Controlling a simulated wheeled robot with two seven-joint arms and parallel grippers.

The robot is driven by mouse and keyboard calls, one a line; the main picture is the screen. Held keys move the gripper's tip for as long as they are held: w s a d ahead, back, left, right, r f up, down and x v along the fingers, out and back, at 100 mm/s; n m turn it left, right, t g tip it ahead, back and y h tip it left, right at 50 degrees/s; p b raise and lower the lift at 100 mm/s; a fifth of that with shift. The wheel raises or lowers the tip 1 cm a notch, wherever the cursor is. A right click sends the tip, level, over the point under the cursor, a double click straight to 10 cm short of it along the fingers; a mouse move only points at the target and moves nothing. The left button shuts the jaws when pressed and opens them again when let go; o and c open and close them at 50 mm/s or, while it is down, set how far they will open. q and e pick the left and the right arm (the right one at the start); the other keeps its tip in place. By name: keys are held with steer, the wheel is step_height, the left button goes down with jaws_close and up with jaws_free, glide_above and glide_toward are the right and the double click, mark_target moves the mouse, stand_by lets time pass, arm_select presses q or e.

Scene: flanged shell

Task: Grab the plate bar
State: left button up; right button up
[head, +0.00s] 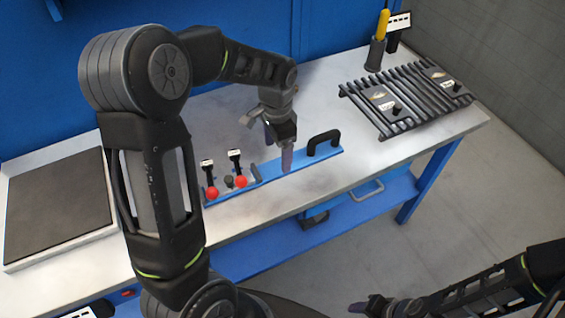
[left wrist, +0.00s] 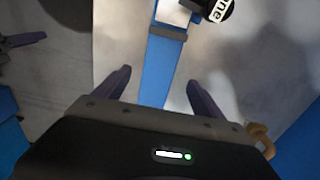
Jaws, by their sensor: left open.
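The plate bar looks to be the flat blue bar (head: 305,160) lying along the front of the metal bench, with a black arched handle (head: 322,143) at its right end. My left gripper (head: 284,160) is over the middle of the bar, left of the handle, fingers pointing down. In the left wrist view the blue bar (left wrist: 158,82) runs between the two spread fingers of the left gripper (left wrist: 158,84), with nothing gripped. Whether the fingertips touch the bench I cannot tell. My right gripper (head: 370,305) is low at the bottom, away from the bench; its jaws are unclear.
Red-knobbed parts (head: 241,181) with small signs stand beside the bar's left end. A slatted dark rack (head: 408,98) is at the right, with a yellow-handled tool (head: 382,24) in a holder behind it. A dark-topped tray (head: 58,208) is at the left. Bench between bar and rack is clear.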

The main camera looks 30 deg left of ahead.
mark_target(278, 166)
arm_select(q)
step_height(278, 166, down, 5)
steer(key=shift+s+p, duration=0.1)
steer(key=shift+p, duration=0.5)
jaws_close()
steer(key=shift+r, duration=0.1)
stand_by(1.1)
